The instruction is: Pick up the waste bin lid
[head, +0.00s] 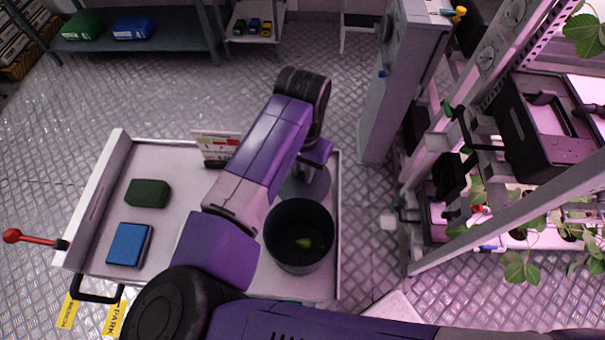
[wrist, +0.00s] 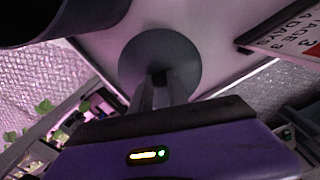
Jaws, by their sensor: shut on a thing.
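The waste bin lid (wrist: 150,48) is a round grey disc with a small dark knob at its middle, seen in the wrist view. In the head view the lid (head: 314,190) shows partly beside the bin, behind my arm. My gripper (wrist: 159,80) is shut on the lid's knob. I cannot tell whether the lid touches the tray or is slightly above it. The waste bin (head: 271,243) is an open black cylinder with a green leaf inside. The bin's dark side (wrist: 60,18) fills the top left of the wrist view.
The bin stands on a white tray (head: 180,165) with a green box (head: 148,193) and a blue box (head: 130,244). A small sign (head: 215,145) stands at the tray's back edge, close to my arm. A grey cabinet (head: 390,90) and plant racks (head: 500,210) are to the right.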

